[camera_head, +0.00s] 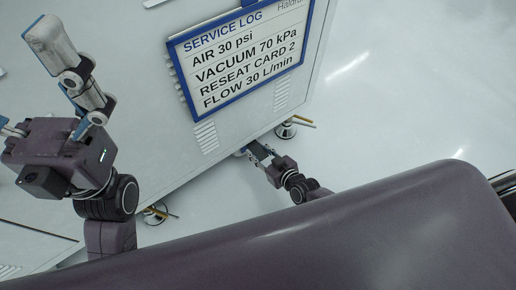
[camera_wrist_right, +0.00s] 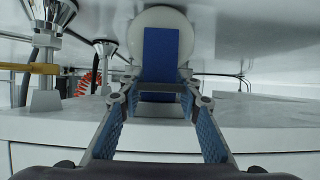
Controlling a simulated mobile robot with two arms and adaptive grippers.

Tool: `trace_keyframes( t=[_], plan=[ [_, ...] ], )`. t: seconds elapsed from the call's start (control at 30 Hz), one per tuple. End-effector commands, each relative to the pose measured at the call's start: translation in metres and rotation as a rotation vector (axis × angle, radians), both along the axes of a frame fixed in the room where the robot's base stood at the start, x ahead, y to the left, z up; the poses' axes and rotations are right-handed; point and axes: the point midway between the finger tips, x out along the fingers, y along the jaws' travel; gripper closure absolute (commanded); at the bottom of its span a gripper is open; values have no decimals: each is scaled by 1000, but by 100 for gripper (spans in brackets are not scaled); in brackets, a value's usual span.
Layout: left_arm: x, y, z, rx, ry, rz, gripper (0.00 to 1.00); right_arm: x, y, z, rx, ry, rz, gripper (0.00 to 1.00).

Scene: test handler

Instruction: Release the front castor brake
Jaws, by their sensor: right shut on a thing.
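The front castor's white wheel (camera_wrist_right: 198,38) shows in the right wrist view, with its blue brake tab (camera_wrist_right: 161,55) standing upright in front of it. My right gripper (camera_wrist_right: 160,88) is shut on the lower part of the tab, its fingertips at either side. In the head view my right gripper (camera_head: 256,152) reaches to the cabinet's lower edge, and the castor there is mostly hidden. My left gripper (camera_head: 22,85) is raised in front of the cabinet, its fingers spread and empty; one finger is partly out of view.
The white cabinet (camera_head: 140,60) carries a blue-framed service log board (camera_head: 240,92). Levelling feet with brass-coloured bars stand at right (camera_head: 286,130) and left (camera_head: 154,214) of the right gripper. A red coiled hose (camera_wrist_right: 88,84) shows under the cabinet. The floor at right is clear.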

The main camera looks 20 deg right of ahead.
Motion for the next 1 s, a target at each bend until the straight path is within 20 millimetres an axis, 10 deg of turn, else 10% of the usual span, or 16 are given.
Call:
trace_keyframes(
  t=[0.27,0.3,0.47,1.0],
  plan=[
    [0,0,-1,0,1,0,0,3,1,3,2,-5,-1,100],
    [0,0,-1,0,1,0,0,3,1,3,2,-5,-1,68],
    [0,0,0,0,1,0,0,2,1,2,2,-3,0,51],
    [0,0,0,0,1,0,0,-18,-5,8,4,2,0,51]
  ],
)
